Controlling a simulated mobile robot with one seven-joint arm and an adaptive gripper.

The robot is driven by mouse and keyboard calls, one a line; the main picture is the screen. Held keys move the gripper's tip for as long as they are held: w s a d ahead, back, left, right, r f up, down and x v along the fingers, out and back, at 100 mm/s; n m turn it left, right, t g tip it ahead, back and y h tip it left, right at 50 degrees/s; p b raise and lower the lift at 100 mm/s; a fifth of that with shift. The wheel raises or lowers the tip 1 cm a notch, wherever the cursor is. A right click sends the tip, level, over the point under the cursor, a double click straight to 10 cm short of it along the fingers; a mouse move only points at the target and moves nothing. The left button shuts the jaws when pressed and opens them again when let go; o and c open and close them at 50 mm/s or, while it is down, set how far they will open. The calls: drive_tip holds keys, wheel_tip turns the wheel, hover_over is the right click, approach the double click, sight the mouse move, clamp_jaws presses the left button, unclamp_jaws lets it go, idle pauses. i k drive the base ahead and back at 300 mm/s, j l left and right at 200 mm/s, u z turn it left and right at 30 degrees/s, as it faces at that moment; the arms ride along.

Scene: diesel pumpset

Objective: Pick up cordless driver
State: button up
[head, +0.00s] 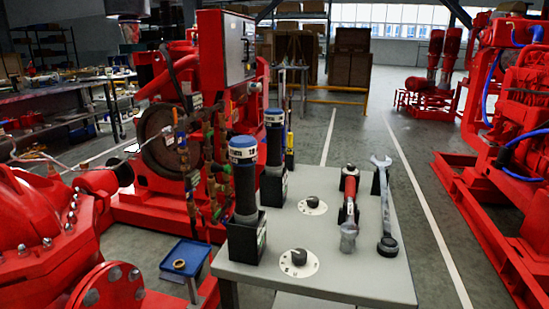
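A grey table (330,276) in the foreground holds several tools. A slim red and black hand tool (349,205) with a grey, cup-like front end lies toward its right half; it may be the cordless driver, but I cannot tell for sure. Two tall dark cylindrical tools with blue and white tops stand upright in black holders at the left, a near one (244,190) and a far one (273,150). My gripper is not in view.
A wrench (387,215) lies right of the red tool. Two black knobs on white discs, near (298,257) and far (313,202), sit mid-table. Red machinery (225,60) stands close behind left; a blue tray (186,256) is left of the table.

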sight(273, 118)
drive_tip(key=l+u, duration=0.1)
drive_tip(key=l, duration=0.7)
drive_tip(key=k+l+u, duration=0.1)
drive_tip(key=l, duration=0.75)
drive_tip(key=i+j, duration=0.1)
drive_tip(key=i, duration=0.4)
